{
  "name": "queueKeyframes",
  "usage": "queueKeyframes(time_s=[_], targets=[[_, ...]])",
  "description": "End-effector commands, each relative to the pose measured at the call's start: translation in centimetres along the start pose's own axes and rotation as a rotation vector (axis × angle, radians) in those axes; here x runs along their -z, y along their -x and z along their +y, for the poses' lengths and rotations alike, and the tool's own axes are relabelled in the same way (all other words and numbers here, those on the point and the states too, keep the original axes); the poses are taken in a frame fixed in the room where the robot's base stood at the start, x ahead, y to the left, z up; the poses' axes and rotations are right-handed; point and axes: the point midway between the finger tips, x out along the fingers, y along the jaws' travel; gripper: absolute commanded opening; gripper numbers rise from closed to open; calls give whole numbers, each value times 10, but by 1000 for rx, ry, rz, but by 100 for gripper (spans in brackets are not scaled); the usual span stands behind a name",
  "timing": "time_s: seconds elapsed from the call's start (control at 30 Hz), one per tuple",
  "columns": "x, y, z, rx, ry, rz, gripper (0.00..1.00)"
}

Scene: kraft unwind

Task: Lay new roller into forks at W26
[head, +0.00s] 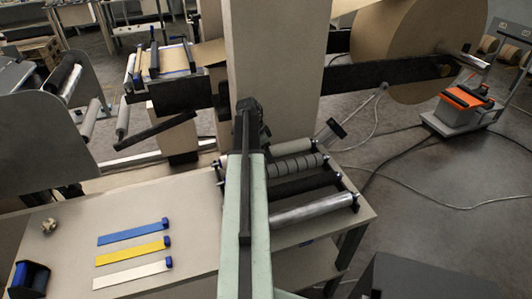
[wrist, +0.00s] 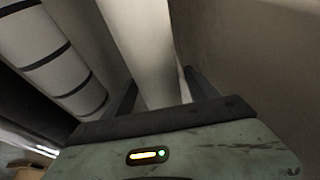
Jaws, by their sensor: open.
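Several rollers lie side by side in a rack on the bench in the head view: a pale one (head: 290,148) at the back, a grey banded one (head: 297,165), a black one (head: 300,185) and a shiny metal one (head: 312,208) in front. My gripper (head: 249,112) is near the tall beige column, its fingers not clear there. In the wrist view my gripper (wrist: 160,95) is open, with a smooth pale roller (wrist: 145,45) running between its two dark fingers. The banded roller (wrist: 58,62) lies to its left. I cannot make out a W26 label or its forks.
The bench (head: 190,205) holds blue (head: 133,233), yellow (head: 130,252) and white (head: 132,273) strips and a dark blue holder (head: 30,280). The beige column (head: 275,60) stands behind. A large kraft roll (head: 405,50) is at the back right, with cables on the floor.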

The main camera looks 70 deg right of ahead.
Motion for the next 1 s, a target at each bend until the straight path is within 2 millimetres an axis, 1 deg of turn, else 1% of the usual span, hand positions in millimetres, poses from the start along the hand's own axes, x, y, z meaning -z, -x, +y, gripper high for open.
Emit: queueKeyframes(time_s=[0.03,0.07,0.1,0.17,0.2,0.23,0.27,0.47,1.0], targets=[[0,0,0,0,0,0,59],[0,0,0,0,0,0,51],[0,0,0,0,0,0,39],[0,0,0,0,0,0,23],[0,0,0,0,0,0,12],[0,0,0,0,0,0,3],[0,0,0,0,0,0,0],[1,2,0,1,0,1,0],[9,29,0,0,0,1,0]])
